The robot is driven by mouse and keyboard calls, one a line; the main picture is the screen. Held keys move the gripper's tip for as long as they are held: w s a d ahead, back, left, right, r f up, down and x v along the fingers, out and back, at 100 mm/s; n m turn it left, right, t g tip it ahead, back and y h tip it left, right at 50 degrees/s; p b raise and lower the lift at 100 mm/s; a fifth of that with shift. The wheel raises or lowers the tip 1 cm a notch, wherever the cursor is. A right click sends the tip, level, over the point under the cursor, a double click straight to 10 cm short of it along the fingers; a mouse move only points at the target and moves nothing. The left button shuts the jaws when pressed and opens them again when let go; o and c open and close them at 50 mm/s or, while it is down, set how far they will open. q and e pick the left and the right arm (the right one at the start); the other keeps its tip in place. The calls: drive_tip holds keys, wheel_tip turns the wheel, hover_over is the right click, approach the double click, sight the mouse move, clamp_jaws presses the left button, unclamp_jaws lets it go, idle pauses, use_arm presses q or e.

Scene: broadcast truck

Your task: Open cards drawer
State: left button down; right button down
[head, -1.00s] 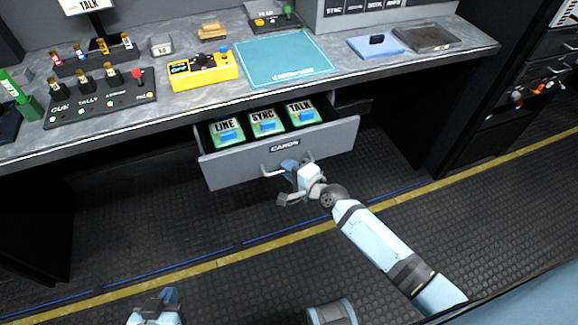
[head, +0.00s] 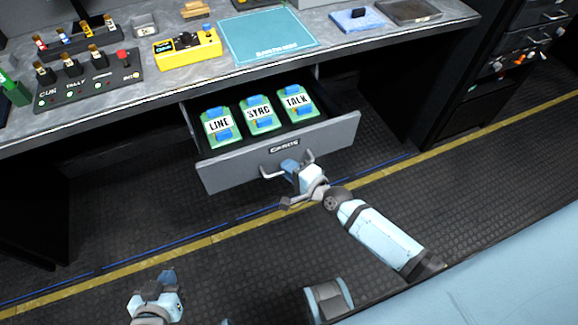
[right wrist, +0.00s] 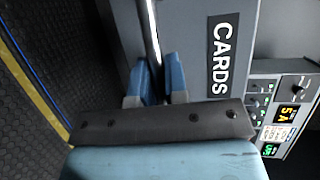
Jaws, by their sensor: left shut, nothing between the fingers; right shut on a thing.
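The grey cards drawer (head: 235,169) is pulled out from under the desk, with its front labelled CARDS. Inside it lie three green cards with blue clips: LINE (head: 219,127), SYNC (head: 259,114) and TALK (head: 297,101). My right gripper (head: 288,168) is shut on the drawer's bar handle (head: 270,175). In the right wrist view its blue fingers (right wrist: 162,82) sit on either side of the metal handle (right wrist: 152,35), beside the CARDS label. My left gripper (head: 167,280) is shut and empty, low over the floor, away from the drawer.
The desk (head: 120,118) above carries a yellow device (head: 187,48), a teal mat (head: 268,37) and a button panel (head: 90,78). A dark equipment rack (head: 510,70) stands at the right. The floor in front of the drawer is clear.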

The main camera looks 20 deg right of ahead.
drive_tip(key=c, duration=1.3)
unclamp_jaws()
use_arm(q)
drive_tip(key=shift+r, duration=0.3)
use_arm(e)
drive_tip(key=shift+o, duration=0.7)
use_arm(q)
drive_tip(key=shift+f, duration=0.1)
use_arm(e)
drive_tip(key=v, duration=1.4)
